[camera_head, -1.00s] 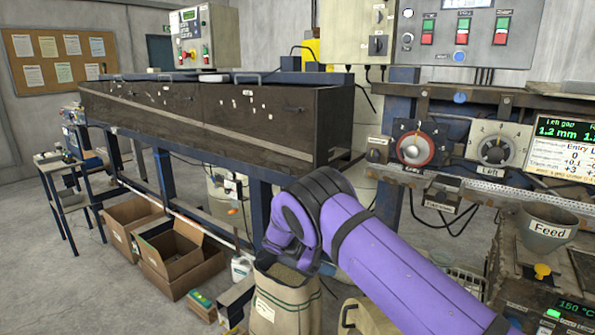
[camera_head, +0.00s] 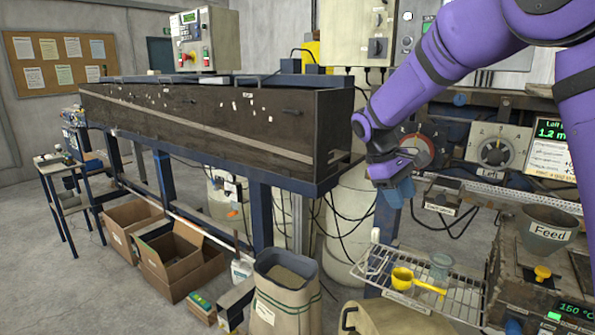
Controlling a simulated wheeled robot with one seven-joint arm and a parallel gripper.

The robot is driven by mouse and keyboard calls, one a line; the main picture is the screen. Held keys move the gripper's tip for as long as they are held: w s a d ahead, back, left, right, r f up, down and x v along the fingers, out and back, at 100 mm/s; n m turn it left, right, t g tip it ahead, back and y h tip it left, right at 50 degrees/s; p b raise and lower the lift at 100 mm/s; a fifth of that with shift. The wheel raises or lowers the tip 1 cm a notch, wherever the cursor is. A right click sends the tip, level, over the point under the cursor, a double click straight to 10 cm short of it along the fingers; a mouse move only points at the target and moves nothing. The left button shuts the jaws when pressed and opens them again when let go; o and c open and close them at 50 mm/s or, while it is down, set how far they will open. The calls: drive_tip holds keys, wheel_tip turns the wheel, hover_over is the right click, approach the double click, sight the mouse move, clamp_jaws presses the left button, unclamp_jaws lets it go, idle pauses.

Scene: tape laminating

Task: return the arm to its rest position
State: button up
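My arm, in purple covers, comes in from the upper right and bends down in front of the control panel. Its end, my gripper (camera_head: 396,190), hangs near the red-ringed dial, with a blue-grey part at its lower end. The fingers are too small and dark to show whether they are open or shut, and I cannot make out anything held.
The long dark machine trough (camera_head: 215,120) runs across the left. Below stand an open sack (camera_head: 285,300), cardboard boxes (camera_head: 180,250) and a wire rack (camera_head: 455,296) with a yellow scoop (camera_head: 403,278). The feed funnel (camera_head: 546,232) and dial panel (camera_head: 497,146) are at right.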

drive_tip(key=s+d+r+m+t+y, duration=0.25)
drive_tip(key=s+r, duration=0.25)
drive_tip(key=s, duration=0.4)
drive_tip(key=s+d+r+m+t+y, duration=0.1)
drive_tip(key=s+d+r, duration=0.2)
drive_tip(key=s+r, duration=0.35)
drive_tip(key=s+d+f+m+t+y, duration=0.1)
drive_tip(key=s+f+m+t, duration=0.1)
drive_tip(key=s, duration=1.4)
drive_tip(key=shift+s+f+m+t, duration=0.2)
drive_tip(key=shift+s+m+t, duration=0.1)
drive_tip(key=shift+m+t, duration=0.6)
drive_tip(key=shift+o, duration=0.2)
drive_tip(key=shift+d, duration=0.1)
